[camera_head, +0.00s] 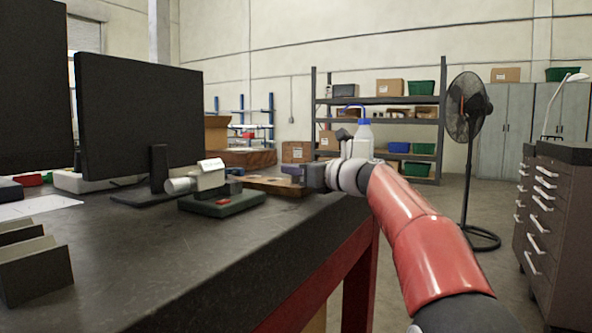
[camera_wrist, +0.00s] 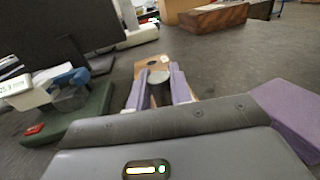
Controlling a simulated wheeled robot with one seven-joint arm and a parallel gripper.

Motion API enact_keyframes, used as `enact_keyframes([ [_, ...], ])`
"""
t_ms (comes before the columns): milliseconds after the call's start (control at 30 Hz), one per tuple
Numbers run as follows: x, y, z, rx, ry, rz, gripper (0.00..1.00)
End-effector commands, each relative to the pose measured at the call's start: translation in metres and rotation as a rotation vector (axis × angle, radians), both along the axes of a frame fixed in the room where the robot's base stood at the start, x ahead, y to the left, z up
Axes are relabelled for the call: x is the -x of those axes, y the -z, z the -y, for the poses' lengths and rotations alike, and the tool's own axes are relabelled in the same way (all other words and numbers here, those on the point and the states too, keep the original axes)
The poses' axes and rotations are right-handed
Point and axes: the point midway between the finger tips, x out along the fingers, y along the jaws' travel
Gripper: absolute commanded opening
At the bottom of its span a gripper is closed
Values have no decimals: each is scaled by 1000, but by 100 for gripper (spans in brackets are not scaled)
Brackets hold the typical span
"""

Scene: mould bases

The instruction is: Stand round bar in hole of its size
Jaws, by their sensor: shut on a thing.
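My gripper (camera_wrist: 158,88) has purple fingers shut on a round bar (camera_wrist: 159,77), which shows a light grey round end and a dark side. The bar is between the fingers, and its lower part is hidden by my gripper. A tan wooden block (camera_wrist: 146,72) lies just beyond the bar, with a dark round spot like a hole (camera_wrist: 152,63) in its top. In the head view my gripper (camera_head: 296,171) is low over the bench's far right edge, by the tan block (camera_head: 268,185). The bar cannot be made out there. Whether it touches the block, I cannot tell.
A measuring device (camera_head: 205,176) on a dark green base (camera_head: 222,201) stands left of the block. A monitor (camera_head: 140,115) is behind it. A white bottle with a blue cap (camera_head: 362,137) shows behind my arm. The front of the dark bench (camera_head: 190,250) is mostly clear.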

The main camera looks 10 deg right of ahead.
Motion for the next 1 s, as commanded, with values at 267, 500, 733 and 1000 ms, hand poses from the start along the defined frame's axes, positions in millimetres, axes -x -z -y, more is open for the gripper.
enact_keyframes([
  [267, 0, 0, 0, -1, 0, 1, 0],
  [500, 0, 1, 0, -1, 0, 1, 43],
  [733, 0, 2, 0, 0, 0, -1, 46],
  [1000, 18, 2, 16, -1, 3, 1, 46],
])
